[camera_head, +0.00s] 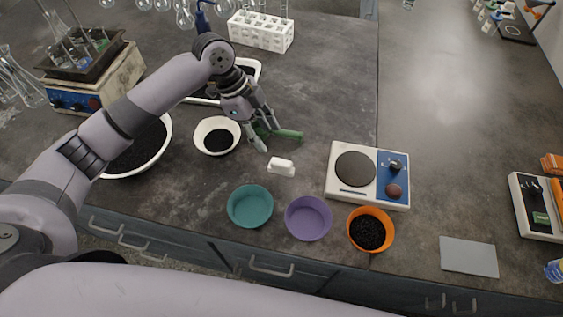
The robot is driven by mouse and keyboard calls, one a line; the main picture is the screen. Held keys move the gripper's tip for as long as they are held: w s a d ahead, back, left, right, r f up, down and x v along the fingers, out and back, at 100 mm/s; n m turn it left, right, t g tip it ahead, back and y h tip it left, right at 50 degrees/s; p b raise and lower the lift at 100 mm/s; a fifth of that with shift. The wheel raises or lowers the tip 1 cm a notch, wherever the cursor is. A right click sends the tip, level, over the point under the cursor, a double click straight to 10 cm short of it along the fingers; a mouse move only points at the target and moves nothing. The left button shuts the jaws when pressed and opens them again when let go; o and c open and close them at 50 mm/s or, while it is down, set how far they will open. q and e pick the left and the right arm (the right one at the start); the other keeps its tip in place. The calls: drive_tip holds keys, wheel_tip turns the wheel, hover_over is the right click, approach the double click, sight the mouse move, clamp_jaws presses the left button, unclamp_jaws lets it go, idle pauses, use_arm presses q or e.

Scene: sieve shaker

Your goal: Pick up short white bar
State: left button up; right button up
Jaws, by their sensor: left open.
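The short white bar (281,167) lies on the dark bench top, left of the hot plate and above the teal and purple bowls. My left gripper (268,139) is open and empty, just above and to the left of the bar in the picture. Its fingers point down toward the bench and appear apart from the bar. A green object (290,134) lies partly hidden behind the fingers. My right gripper is not in view.
A teal bowl (250,206), a purple bowl (308,218) and an orange bowl (370,229) with dark grains line the front edge. A hot plate (338,192) stands right. White bowls (217,122) with dark contents stand left.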

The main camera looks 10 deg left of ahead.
sight(280, 161)
use_arm(q)
drive_tip(key=x, duration=0.4)
drive_tip(key=shift+w+p, duration=0.2)
drive_tip(key=shift+p, duration=0.1)
drive_tip(key=x, duration=0.3)
drive_tip(key=shift+f+p, duration=0.15)
drive_tip(key=shift+p, duration=0.15)
drive_tip(key=x, duration=0.1)
drive_tip(key=p+x, duration=0.1)
drive_tip(key=x, duration=0.2)
drive_tip(key=shift+s+f+p, duration=0.2)
drive_tip(key=shift+s+p, duration=0.1)
drive_tip(key=shift+d+f, duration=0.15)
drive_tip(key=shift+f, duration=0.15)
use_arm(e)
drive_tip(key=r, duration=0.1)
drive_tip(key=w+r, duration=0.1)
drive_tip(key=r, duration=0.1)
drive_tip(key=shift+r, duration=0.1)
use_arm(q)
drive_tip(key=shift+c, duration=0.2)
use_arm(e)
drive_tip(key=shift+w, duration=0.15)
use_arm(q)
drive_tip(key=c, duration=0.4)
clamp_jaws()
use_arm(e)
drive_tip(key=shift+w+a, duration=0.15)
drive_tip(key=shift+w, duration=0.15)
